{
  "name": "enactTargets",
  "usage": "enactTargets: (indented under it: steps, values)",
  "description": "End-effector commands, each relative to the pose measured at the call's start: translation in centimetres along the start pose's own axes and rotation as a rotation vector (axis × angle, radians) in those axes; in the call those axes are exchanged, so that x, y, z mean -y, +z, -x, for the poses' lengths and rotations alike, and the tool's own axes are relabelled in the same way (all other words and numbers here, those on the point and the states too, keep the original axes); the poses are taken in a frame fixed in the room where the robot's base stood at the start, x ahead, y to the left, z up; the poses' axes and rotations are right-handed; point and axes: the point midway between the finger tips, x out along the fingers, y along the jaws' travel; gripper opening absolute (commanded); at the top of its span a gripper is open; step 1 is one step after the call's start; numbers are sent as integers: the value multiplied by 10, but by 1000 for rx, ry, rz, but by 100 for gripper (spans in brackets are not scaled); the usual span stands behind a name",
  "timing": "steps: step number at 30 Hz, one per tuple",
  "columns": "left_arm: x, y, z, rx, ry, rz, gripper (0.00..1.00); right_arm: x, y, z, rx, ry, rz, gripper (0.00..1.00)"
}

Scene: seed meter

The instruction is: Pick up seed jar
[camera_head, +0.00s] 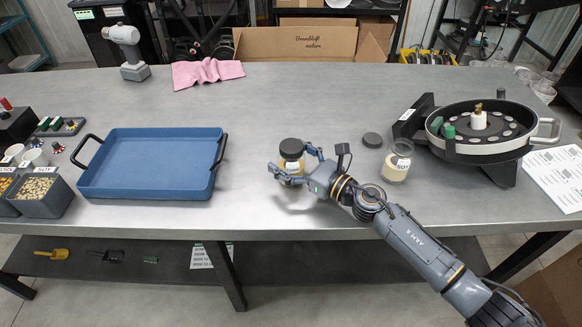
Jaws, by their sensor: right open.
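A seed jar (291,149) with a black lid and yellowish contents stands upright on the grey table, right of the blue tray. My right gripper (287,167) is open, its fingers spread around this jar. The fingers hide part of the jar's body, and I cannot tell whether they touch it. A second jar (397,163), labelled SOY, stands without a lid further right, behind my right arm. A loose black lid (372,140) lies beside it. My left gripper is not in view.
The blue tray (150,190) is left of the jar. A round seed meter (487,151) stands on the right, with a paper sheet (556,177) beside it. Grey seed bins (42,208) sit at the left edge. The table's middle back is clear, before a pink cloth (207,72).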

Motion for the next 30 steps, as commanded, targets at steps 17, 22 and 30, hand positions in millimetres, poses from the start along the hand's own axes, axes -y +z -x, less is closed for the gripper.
enactTargets:
  steps: [17, 22, 30]
  values:
    - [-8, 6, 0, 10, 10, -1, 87, 0, 1, 0, 2, 0, 0, 17]
    - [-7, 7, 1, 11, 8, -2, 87, 0, 2, 1, 2, 0, 1, 17]
    - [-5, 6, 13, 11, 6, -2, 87, 1, 38, 1, 4, 1, 9, 17]
